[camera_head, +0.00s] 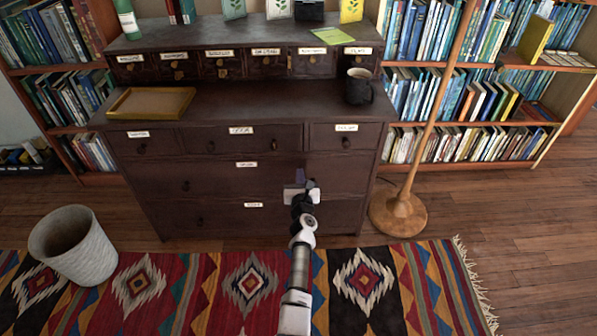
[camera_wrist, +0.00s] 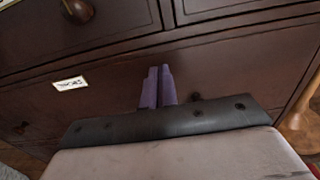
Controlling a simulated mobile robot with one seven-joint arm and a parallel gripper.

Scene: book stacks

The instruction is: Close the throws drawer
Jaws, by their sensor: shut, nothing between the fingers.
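The throws drawer is the wide dark brown drawer (camera_head: 225,178) under the chest's top row. Its label reads roughly "throws" in the wrist view, where its front (camera_wrist: 235,75) fills the middle. It looks flush or nearly flush with the chest; I cannot tell if a small gap is left. My gripper (camera_head: 305,184) is before the right half of this drawer.
Another wide drawer (camera_head: 225,215) lies below. A floor lamp base (camera_head: 398,214) stands right of the chest. A pale wastebasket (camera_head: 72,246) stands at left on the patterned rug (camera_head: 210,290). A tray (camera_head: 150,103) and a dark mug (camera_head: 358,87) sit on top.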

